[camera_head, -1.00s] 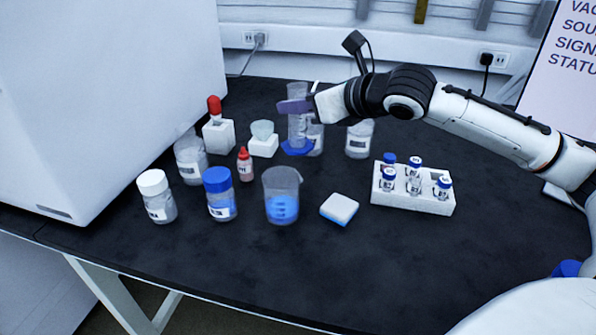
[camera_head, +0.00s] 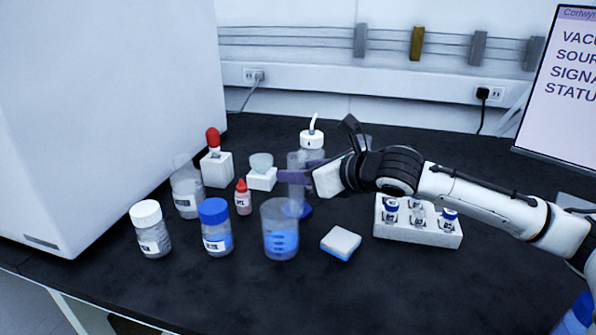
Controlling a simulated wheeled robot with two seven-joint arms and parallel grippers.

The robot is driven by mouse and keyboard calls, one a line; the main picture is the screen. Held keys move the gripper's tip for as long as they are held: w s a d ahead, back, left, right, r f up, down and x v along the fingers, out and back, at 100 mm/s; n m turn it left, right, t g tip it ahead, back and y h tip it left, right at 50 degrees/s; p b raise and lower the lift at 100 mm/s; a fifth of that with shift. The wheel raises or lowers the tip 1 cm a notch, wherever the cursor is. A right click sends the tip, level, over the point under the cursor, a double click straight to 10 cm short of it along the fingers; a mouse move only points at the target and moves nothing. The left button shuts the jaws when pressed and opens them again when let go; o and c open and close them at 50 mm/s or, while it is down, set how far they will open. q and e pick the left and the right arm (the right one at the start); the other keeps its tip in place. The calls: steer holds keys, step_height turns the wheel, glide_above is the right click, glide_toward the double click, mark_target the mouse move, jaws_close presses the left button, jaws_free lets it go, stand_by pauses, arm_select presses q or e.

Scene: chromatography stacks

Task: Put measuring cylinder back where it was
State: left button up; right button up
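The measuring cylinder (camera_head: 295,190) is clear, with a blue base (camera_head: 305,210). It looks upright, just behind the beaker of blue liquid (camera_head: 281,243), which hides part of its base. My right gripper (camera_head: 294,177) reaches in from the right with its purple fingers at the cylinder's upper part and is shut on it. I cannot tell whether the base touches the bench. My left gripper is not in view.
A wash bottle (camera_head: 312,141) stands behind the cylinder. A funnel in a white block (camera_head: 262,180), red dropper bottle (camera_head: 243,203) and blue-capped bottle (camera_head: 216,242) stand left. A sponge (camera_head: 341,243) and vial rack (camera_head: 418,229) sit right. The front of the black bench (camera_head: 330,300) is clear.

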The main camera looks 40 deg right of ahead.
mark_target(302, 168)
steer(key=shift+o, duration=1.3)
steer(key=shift+r, duration=0.15)
steer(key=v, duration=0.4)
steer(key=shift+a+r, duration=0.15)
steer(key=shift+r, duration=0.1)
steer(key=v, duration=0.8)
steer(key=shift+d+f+b, duration=0.2)
steer(key=shift+f+b, duration=0.15)
steer(key=shift+b, duration=0.1)
